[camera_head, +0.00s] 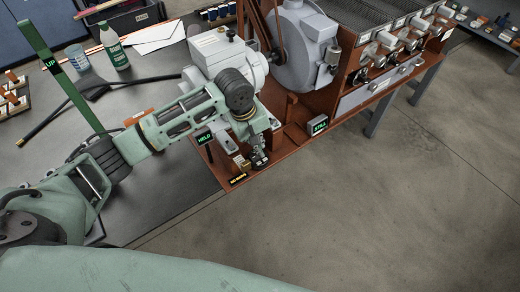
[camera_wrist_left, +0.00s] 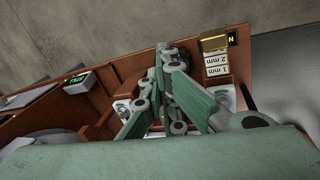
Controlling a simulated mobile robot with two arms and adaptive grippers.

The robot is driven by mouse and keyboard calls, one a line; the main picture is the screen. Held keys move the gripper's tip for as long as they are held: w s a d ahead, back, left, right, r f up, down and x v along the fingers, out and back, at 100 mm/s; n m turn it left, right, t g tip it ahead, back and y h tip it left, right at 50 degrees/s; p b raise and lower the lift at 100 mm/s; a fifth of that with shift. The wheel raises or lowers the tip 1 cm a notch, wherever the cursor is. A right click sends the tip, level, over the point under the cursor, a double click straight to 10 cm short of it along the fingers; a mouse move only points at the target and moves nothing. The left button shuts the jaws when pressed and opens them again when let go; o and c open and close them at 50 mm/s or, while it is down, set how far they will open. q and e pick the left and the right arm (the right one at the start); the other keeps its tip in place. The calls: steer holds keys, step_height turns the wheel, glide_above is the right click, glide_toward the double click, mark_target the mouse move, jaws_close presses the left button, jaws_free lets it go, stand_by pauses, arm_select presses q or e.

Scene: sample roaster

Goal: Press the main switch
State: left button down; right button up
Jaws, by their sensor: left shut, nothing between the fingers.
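My left gripper (camera_head: 258,158) reaches down over the front left corner of the red-brown machine base (camera_head: 222,170). In the left wrist view my gripper (camera_wrist_left: 164,50) has its fingers together with nothing between them, over the same base. Pale plates lie on the base around and partly behind the fingers. I cannot clearly make out the main switch; the gripper covers much of this corner. I cannot tell whether the fingertips touch anything. My right gripper is not in view.
A lit "STILL" display (camera_head: 319,124) stands right of the gripper, a "HELD" sign (camera_head: 204,137) left of it. Blocks marked in mm (camera_wrist_left: 216,64) stand close beside the fingers. The grey motor (camera_head: 228,55) rises behind. A bottle (camera_head: 114,47) stands on the table.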

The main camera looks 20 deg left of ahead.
arm_select(q)
steer(key=w+a+r+n, duration=0.2)
steer(key=a+r, duration=0.1)
steer(key=shift+r+n+y, duration=0.25)
steer(key=shift+n+y, duration=0.05)
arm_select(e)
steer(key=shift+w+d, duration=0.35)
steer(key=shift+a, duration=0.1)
arm_select(q)
glide_toward(258, 155)
steer(key=x, duration=0.7)
steer(key=shift+w+d, duration=0.25)
steer(key=shift+d, duration=0.1)
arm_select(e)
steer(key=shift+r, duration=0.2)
arm_select(q)
steer(key=shift+r, duration=0.1)
